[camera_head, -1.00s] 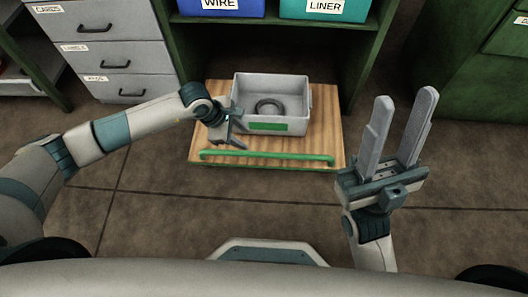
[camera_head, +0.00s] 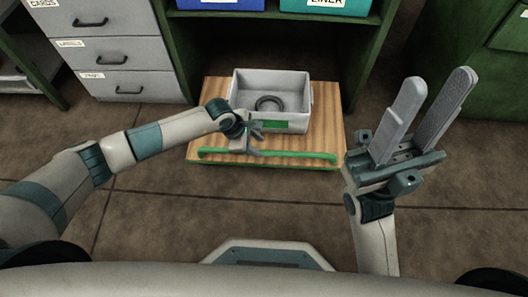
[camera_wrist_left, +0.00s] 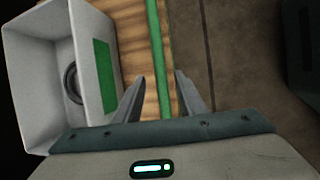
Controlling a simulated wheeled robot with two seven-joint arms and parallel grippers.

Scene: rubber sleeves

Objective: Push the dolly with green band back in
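The dolly (camera_head: 325,138) is a wooden board with a green bar (camera_head: 300,156) along its front edge. It sticks out from under the green shelf. A grey bin (camera_head: 303,98) with a green label and a dark ring (camera_head: 270,103) inside stands on it. My left gripper (camera_head: 257,141) is open over the front of the dolly. In the left wrist view the left gripper's fingers (camera_wrist_left: 160,82) are apart, one on each side of the green bar (camera_wrist_left: 157,50); I cannot tell whether they touch it. My right gripper (camera_head: 431,103) is open and empty, right of the dolly.
The green shelf (camera_head: 320,18) behind the dolly holds a blue bin (camera_head: 218,4) and a teal bin (camera_head: 325,7). A grey drawer cabinet (camera_head: 110,55) stands to the left, a green cabinet (camera_head: 465,75) to the right. The floor (camera_head: 180,205) in front is clear.

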